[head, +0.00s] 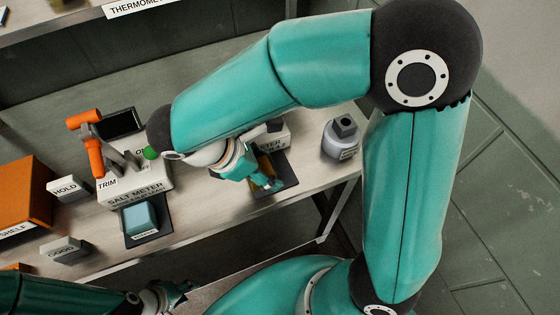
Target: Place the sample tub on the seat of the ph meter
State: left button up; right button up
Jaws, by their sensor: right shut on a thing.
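My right gripper (266,184) is shut on an amber thing (264,167), largely hidden by the fingers, which looks like a tub. It is over the dark seat (286,180) in front of a pale meter (272,139). My arm hides most of this meter's label, so I cannot read its name in full. I cannot tell whether the amber thing touches the seat. A blue-green tub (140,217) with a small label sits on the seat of the salt meter (136,195). My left gripper (182,291) is low in view, away from both meters; its fingers are unclear.
HOLD (68,188) and GOOD (65,249) blocks stand left, near an orange shelf box (24,195). The bench front edge is close.

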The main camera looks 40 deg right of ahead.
aim_at(270, 156)
jog(key=d, duration=0.3)
jog(key=shift+w+d, duration=0.1)
jog(key=shift+w, duration=0.05)
jog(key=shift+f, duration=1.75)
jog(key=shift+f, duration=0.1)
jog(key=o, duration=1.4)
jog(key=shift+c, duration=0.2)
jog(key=v, duration=1.2)
jog(key=shift+p, duration=0.3)
